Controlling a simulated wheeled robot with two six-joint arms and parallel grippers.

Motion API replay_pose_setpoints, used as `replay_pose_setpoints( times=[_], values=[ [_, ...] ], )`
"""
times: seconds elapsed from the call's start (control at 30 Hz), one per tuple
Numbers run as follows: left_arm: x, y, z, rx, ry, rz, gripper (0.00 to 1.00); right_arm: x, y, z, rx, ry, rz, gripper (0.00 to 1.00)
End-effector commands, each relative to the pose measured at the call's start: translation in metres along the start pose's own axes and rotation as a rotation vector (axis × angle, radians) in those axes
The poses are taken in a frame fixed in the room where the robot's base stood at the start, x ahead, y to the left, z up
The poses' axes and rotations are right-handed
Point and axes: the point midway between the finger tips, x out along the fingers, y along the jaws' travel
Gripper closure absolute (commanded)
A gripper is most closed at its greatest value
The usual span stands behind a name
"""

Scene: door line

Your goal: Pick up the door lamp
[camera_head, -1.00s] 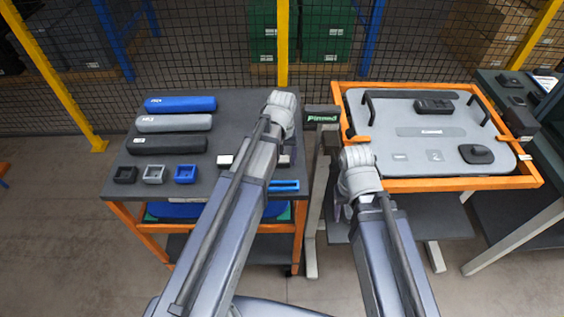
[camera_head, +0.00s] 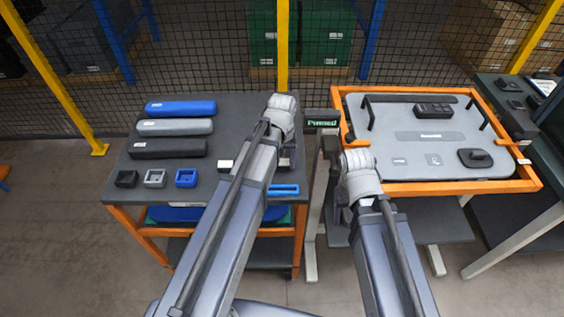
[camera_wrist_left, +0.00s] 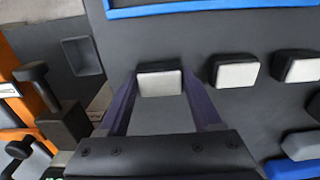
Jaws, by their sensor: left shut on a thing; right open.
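In the left wrist view, a small dark block with a pale face, which looks like the door lamp (camera_wrist_left: 160,82), sits between the two fingers of my left gripper (camera_wrist_left: 160,100). The fingers close on its sides. I cannot tell whether it is clear of the table. Two like blocks, a nearer one (camera_wrist_left: 236,73) and a farther one (camera_wrist_left: 300,68), stand to its right. In the head view my left gripper (camera_head: 287,158) is over the right side of the dark table, mostly behind my arm. My right gripper (camera_head: 342,200) hangs by the orange-framed stand, open, its jaws largely hidden.
The dark table (camera_head: 225,125) also holds blue (camera_head: 180,108), grey (camera_head: 175,127) and black (camera_head: 167,148) long pieces, small cups (camera_head: 154,178) and a blue tray (camera_head: 284,190). A grey door panel (camera_head: 405,160) lies in an orange frame at right. A mesh fence stands behind.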

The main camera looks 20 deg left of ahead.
Motion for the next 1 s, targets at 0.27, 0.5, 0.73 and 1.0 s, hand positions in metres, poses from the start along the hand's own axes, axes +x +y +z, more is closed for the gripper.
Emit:
replay_pose_setpoints(
  times=[0.27, 0.5, 0.73, 1.0],
  values=[
    [-0.040, 0.000, 0.000, 0.000, 0.000, 0.000, 0.87, -0.040, 0.004, 0.002, 0.000, 0.000, 0.000, 0.39],
    [-0.078, 0.000, 0.000, 0.000, 0.000, 0.000, 0.87, -0.077, 0.007, 0.004, -0.002, 0.000, 0.000, 0.39],
    [-0.094, 0.000, 0.000, 0.000, 0.000, 0.000, 0.87, -0.094, 0.009, 0.005, -0.003, 0.000, 0.000, 0.39],
    [-0.093, 0.000, 0.000, 0.000, 0.000, 0.000, 0.87, -0.092, 0.009, 0.005, -0.002, 0.000, 0.000, 0.39]
  ],
)
